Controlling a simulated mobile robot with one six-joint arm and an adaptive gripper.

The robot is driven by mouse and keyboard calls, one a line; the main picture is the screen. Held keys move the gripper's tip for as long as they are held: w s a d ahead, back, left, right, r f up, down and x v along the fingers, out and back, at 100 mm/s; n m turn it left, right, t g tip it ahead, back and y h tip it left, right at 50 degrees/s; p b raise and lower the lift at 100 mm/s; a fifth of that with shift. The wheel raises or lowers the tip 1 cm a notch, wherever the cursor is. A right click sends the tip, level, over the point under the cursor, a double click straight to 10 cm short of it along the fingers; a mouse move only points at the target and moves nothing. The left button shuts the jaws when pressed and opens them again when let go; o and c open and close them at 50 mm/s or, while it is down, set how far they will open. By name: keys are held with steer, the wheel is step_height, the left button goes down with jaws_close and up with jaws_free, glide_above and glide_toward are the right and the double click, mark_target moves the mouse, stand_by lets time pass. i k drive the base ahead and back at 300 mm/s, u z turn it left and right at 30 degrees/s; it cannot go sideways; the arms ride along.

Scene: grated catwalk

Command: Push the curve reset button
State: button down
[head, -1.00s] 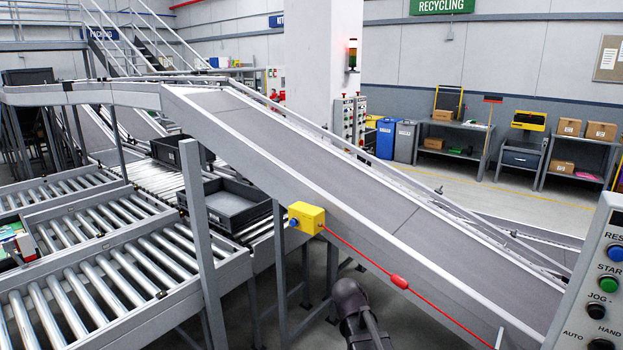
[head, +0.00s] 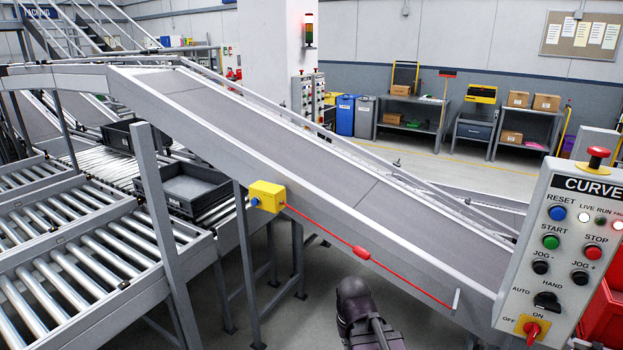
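A grey control panel labelled CURVE (head: 575,250) stands at the right edge in the head view. Its blue button (head: 557,213) sits under the word RESET at the upper left of the panel. A green START button (head: 551,242) is below it, and a red STOP button (head: 593,253) is to the right. A red mushroom button (head: 597,157) tops the panel. A dark part of my arm shows at the bottom centre, left of the panel and apart from it. My gripper's fingertips cannot be made out.
An inclined conveyor (head: 270,140) runs down toward the panel. A yellow box (head: 266,196) with a blue button and a red pull cord (head: 400,278) is on its side. Roller conveyors (head: 60,280) fill the left. Red bins (head: 604,318) stand behind the panel.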

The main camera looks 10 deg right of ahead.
mark_target(558, 213)
steer(key=z, duration=4.35)
steer(key=i, duration=0.1)
steer(key=u, duration=2.85)
